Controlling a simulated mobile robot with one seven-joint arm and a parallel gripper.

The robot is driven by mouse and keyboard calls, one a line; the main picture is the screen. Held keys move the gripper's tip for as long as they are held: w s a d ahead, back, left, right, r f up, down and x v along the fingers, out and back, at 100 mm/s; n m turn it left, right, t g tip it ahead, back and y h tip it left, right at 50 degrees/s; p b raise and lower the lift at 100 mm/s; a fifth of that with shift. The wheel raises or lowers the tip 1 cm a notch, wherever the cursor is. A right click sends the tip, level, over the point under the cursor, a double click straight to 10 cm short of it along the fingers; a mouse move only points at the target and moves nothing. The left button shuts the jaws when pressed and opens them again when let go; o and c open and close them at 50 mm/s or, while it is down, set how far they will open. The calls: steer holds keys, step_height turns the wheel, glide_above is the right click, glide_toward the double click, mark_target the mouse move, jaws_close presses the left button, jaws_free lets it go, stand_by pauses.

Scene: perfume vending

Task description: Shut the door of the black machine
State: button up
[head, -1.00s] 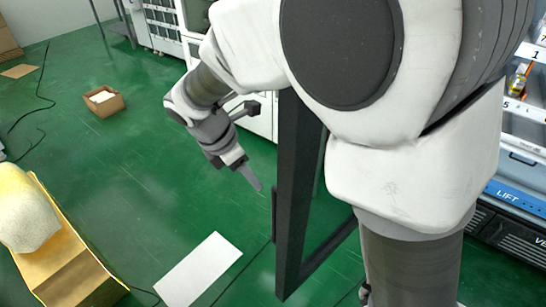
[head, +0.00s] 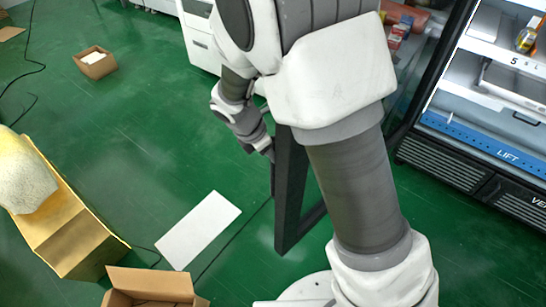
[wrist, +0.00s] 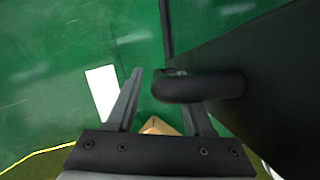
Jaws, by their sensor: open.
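The black machine (head: 404,150) stands at the right with its lit shelves exposed. Its black-framed door (head: 288,215) stands open, edge-on in the middle of the head view and partly behind my arm. In the wrist view the dark door (wrist: 275,75) fills the right side, and a rounded black handle (wrist: 215,88) sticks out from it. My gripper (wrist: 156,72) is open, with the handle's rounded end between its fingers and crossing in front of the right one. I cannot tell whether they touch. In the head view my gripper (head: 267,152) is at the door's outer edge, its fingertips hidden.
A white board (head: 198,230) lies on the green floor left of the door. An open cardboard box (head: 150,285) is at the bottom, and a yellow box (head: 75,235) with a pale lump is at the left. A small box (head: 96,63) stands further back.

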steer(key=shift+w+d+f, duration=0.1)
steer(key=shift+d+f, duration=0.15)
steer(key=shift+f, duration=0.35)
jaws_close()
stand_by(1.1)
